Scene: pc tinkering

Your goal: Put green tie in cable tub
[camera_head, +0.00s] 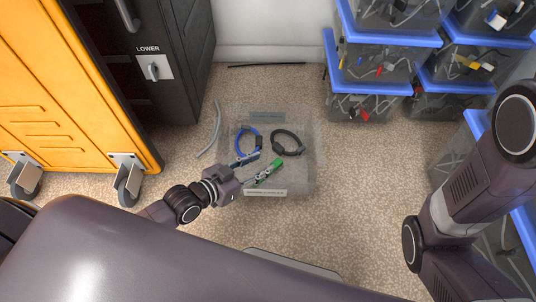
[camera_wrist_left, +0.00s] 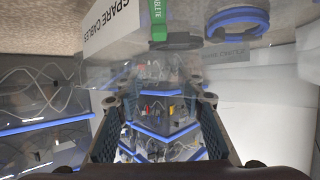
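The clear cable tub (camera_head: 308,175) stands on the floor in the middle of the head view, with a white label on its near wall. The green tie (camera_head: 269,172) appears inside the tub near that wall, and in the left wrist view it shows at the top (camera_wrist_left: 158,22), beyond the fingers. My left gripper (camera_head: 252,172) is at the tub's near left side, close to the tie. In the left wrist view its fingers (camera_wrist_left: 159,102) are spread, with no object held between them. My right gripper is out of view.
A blue cable coil (camera_head: 248,141) and a black cable coil (camera_head: 288,142) lie in the tub. Clear bins with blue lids (camera_head: 372,88) are stacked at the right. An orange cabinet (camera_head: 70,90) on wheels stands left. A grey cable (camera_head: 211,130) lies on the floor.

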